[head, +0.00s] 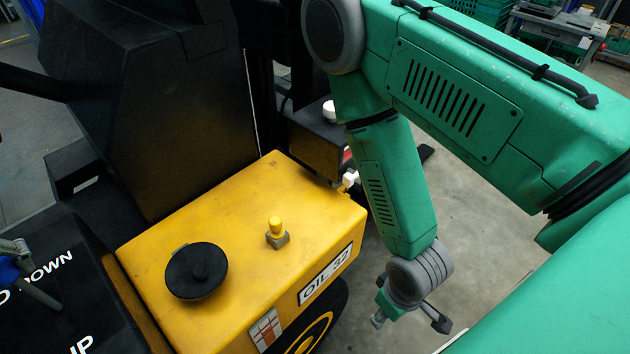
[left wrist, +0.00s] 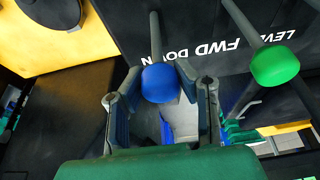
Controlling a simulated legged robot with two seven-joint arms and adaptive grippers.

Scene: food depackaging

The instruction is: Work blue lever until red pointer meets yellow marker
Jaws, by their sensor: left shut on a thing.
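The blue lever (left wrist: 160,83) has a round blue knob on a dark shaft. In the left wrist view its knob sits between the two fingers of my left gripper (left wrist: 162,98), which is shut on it. In the head view only part of my left gripper (head: 22,270) shows at the left edge, with a bit of blue (head: 8,272) beside it. My right gripper (head: 408,316) hangs at the lower middle right of the yellow tank, fingers apart and empty. I cannot make out the red pointer or the yellow marker in either view.
A green-knobbed lever (left wrist: 274,66) stands close to the right of the blue one. The black lettered panel (head: 50,310) adjoins a yellow tank (head: 215,225) with a black cap (head: 196,271) and a yellow-topped plug (head: 277,229). Open floor lies beyond my right gripper.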

